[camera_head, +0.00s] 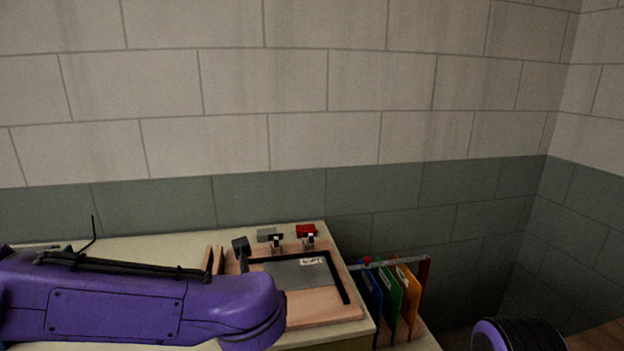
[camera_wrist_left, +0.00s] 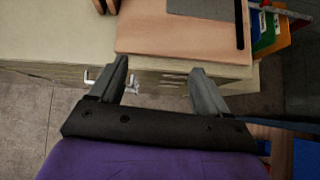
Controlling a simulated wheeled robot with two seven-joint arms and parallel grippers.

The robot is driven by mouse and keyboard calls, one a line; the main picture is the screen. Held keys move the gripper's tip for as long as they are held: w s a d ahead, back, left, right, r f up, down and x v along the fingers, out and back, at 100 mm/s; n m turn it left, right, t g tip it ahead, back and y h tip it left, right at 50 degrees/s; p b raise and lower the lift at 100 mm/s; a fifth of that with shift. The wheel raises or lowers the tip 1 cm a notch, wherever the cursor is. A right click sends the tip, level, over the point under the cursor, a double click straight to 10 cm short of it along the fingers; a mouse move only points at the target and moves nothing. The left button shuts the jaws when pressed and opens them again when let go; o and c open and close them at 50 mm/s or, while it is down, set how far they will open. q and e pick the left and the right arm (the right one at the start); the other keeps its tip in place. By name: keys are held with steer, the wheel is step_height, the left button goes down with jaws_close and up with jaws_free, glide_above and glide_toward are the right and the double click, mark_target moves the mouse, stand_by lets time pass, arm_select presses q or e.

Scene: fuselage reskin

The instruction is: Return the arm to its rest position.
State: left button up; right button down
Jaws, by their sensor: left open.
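My left arm, purple, crosses the lower left of the head view in front of the bench. Its gripper is hidden in that view. In the left wrist view my left gripper (camera_wrist_left: 160,85) is open, with its two grey fingers apart and nothing between them. The fingers are seen over the front of the bench, below the edge of a wooden board. My right gripper is not in view; a purple and black rounded part, probably mine, shows at the lower right of the head view.
A cream bench (camera_head: 130,250) carries a wooden board (camera_head: 335,313) with a grey panel (camera_head: 298,272) on it. Grey and red blocks lie behind the board. Blue, green and orange folders (camera_head: 405,290) hang in a rack at right. Metal handles (camera_wrist_left: 143,85) are on the bench front.

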arm_select(q)
steer(key=a+f+m+t, duration=0.1)
steer(key=a+f+m, duration=0.1)
steer(key=f+m, duration=0.6)
steer(key=a+f+m, duration=0.2)
steer(key=f+m, duration=0.6)
steer(key=s+a+f+m+g, duration=0.2)
steer(key=s+a+f+m, duration=0.1)
steer(key=s+f+m, duration=0.4)
steer(key=s+a+f+m+g, duration=0.1)
steer(key=s+a+f+m, duration=0.25)
steer(key=f, duration=0.55)
steer(key=s+a+f+m+g, duration=0.1)
steer(key=s+a+f, duration=0.2)
steer(key=s, duration=0.3)
steer(key=s+a+f+m+g+y+b, duration=0.1)
steer(key=s+a+f, duration=0.2)
steer(key=s, duration=0.2)
steer(key=s+a+f+m+g, duration=0.2)
steer(key=s+a+f, duration=0.1)
steer(key=s, duration=0.3)
steer(key=shift+s+a+y, duration=0.3)
steer(key=shift+s+a, duration=0.05)
steer(key=shift+a, duration=0.05)
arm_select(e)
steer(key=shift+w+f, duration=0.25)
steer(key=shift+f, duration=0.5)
